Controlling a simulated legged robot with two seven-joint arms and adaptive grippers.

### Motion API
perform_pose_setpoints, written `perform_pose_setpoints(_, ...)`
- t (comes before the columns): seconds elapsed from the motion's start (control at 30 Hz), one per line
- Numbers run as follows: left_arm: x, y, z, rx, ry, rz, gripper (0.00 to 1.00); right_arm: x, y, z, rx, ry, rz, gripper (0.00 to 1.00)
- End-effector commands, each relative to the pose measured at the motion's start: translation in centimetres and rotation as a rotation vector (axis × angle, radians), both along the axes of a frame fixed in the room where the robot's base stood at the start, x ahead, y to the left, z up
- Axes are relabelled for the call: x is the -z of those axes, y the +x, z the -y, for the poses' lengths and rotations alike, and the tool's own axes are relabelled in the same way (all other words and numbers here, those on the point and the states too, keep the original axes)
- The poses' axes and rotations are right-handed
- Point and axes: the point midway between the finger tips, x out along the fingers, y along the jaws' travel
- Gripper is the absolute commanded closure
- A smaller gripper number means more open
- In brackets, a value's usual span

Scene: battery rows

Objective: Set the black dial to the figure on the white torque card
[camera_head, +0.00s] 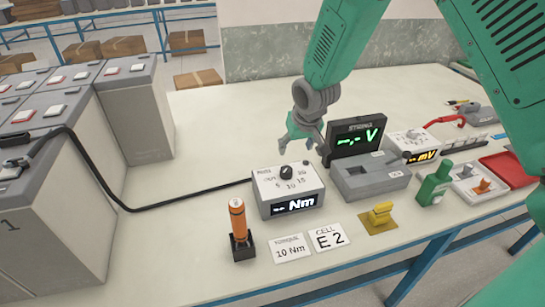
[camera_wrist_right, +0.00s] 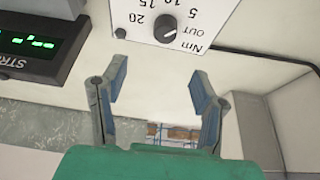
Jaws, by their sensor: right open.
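The black dial (camera_head: 286,172) sits on top of a grey box with a white face (camera_head: 268,190), whose display shows dashes and "Nm". It shows upside down in the right wrist view (camera_wrist_right: 168,28), with figures 5 to 20 and OUT around it; I cannot tell its pointer's setting surely. The white torque card (camera_head: 290,248) lies flat in front of the box and reads 10 Nm. My right gripper (camera_head: 303,140) is behind the dial box, open and empty; its spread fingers also show in the right wrist view (camera_wrist_right: 160,82), apart from the dial. My left gripper is out of view.
An orange screwdriver (camera_head: 238,222) stands in a black holder left of the cards. A cell card (camera_head: 328,237) reads E 2. A voltage display (camera_head: 355,137) and grey tester (camera_head: 370,178) stand right of the dial box. A black cable (camera_head: 165,205) runs left to the battery rows.

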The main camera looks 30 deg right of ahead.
Motion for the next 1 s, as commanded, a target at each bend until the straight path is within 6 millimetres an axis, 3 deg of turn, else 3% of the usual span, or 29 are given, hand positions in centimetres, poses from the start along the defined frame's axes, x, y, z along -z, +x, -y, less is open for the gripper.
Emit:
perform_pose_setpoints(0.6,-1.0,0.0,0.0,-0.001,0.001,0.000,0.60,10.9,4.2,1.0,-0.001,0.001,-0.003,0.45)
perform_pose_setpoints(0.77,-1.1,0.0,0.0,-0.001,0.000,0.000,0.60,12.3,4.8,1.1,-0.001,0.001,-0.003,0.45)
perform_pose_setpoints(1.0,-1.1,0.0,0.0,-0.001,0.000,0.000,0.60,12.6,5.0,0.8,-0.003,-0.002,-0.002,0.45)
